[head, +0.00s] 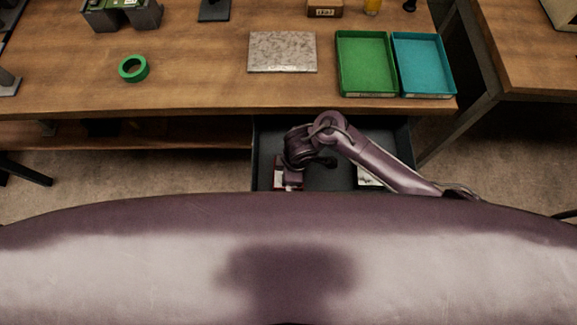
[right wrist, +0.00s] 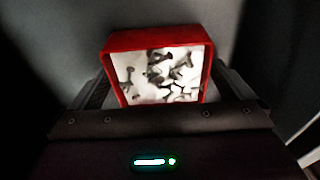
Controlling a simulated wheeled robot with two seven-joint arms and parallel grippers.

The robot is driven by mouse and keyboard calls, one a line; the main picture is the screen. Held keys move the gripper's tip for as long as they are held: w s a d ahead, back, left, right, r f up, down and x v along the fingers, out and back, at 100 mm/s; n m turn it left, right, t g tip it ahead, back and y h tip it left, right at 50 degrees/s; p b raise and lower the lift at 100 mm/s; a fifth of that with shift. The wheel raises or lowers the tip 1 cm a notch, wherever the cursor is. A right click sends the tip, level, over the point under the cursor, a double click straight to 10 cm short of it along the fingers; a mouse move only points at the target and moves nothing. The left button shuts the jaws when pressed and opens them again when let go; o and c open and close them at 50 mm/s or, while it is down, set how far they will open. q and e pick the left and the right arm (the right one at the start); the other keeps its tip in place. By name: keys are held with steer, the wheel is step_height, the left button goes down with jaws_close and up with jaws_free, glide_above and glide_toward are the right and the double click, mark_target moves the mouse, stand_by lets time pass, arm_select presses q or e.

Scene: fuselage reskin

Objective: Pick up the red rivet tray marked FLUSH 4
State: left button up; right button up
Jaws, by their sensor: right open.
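A red tray (right wrist: 112,42) holding several small metallic pieces on a pale floor fills the middle of the right wrist view. No marking can be read on it. My right gripper (right wrist: 163,78) is open, with one finger on each side of the tray; I cannot tell whether they touch it. In the head view my right arm reaches down into an open dark drawer (head: 330,178) under the table. A little of the red tray (head: 279,161) shows there beside my right gripper (head: 291,184), which covers most of it. My left gripper is not in view.
A pale item (head: 368,177) lies in the drawer's right part, partly hidden by my arm. On the wooden table (head: 200,85) above are a green tray (head: 365,63), a teal tray (head: 422,63), a speckled plate (head: 282,52) and green tape (head: 133,68).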

steer(key=shift+f, duration=0.2)
steer(key=c, duration=1)
steer(key=shift+r, duration=0.15)
